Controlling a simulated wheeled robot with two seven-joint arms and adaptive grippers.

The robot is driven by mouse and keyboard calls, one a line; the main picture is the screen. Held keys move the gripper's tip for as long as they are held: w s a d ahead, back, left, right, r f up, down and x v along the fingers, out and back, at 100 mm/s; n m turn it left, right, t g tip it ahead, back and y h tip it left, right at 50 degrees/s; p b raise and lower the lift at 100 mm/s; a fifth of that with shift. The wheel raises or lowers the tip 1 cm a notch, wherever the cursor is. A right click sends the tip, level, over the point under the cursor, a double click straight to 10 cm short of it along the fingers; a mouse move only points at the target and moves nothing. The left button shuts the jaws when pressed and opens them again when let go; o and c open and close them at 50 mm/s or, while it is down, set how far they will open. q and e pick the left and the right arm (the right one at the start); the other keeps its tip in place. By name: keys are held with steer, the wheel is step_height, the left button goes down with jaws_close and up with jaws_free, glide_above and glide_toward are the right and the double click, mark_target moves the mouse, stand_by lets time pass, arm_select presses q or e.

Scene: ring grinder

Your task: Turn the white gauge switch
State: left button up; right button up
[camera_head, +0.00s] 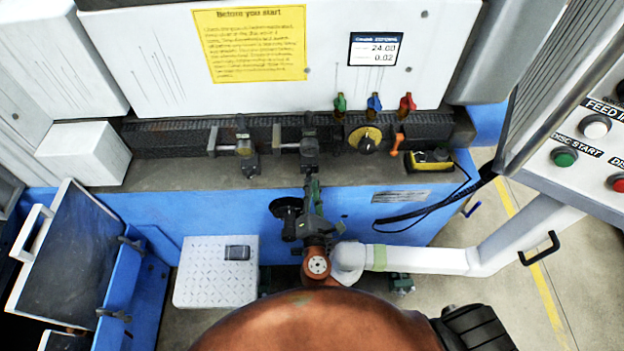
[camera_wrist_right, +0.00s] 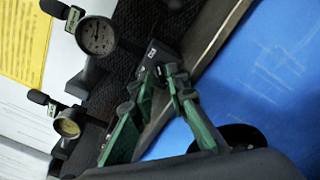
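The white-faced gauge (camera_wrist_right: 97,36) is at the upper left of the right wrist view. In the head view it appears to be the right one of two gauges (camera_head: 309,147). A small black block (camera_wrist_right: 163,54) beside it, likely its switch, lies at my right gripper's fingertips. My right gripper (camera_wrist_right: 162,77) has green fingers that converge to a narrow gap there. Whether they touch or grip the block is unclear. In the head view my right gripper (camera_head: 312,187) points up just below that gauge. My left gripper is not in view.
A yellow-faced gauge (camera_wrist_right: 68,127) stands next to the white one. Green, blue and red levers (camera_head: 374,103) and a yellow-black dial (camera_head: 366,139) are to the right. A blue panel (camera_head: 390,210) lies below. A control panel (camera_head: 575,140) is at far right.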

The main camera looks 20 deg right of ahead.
steer(key=v, duration=0.9)
steer(key=shift+s, duration=0.1)
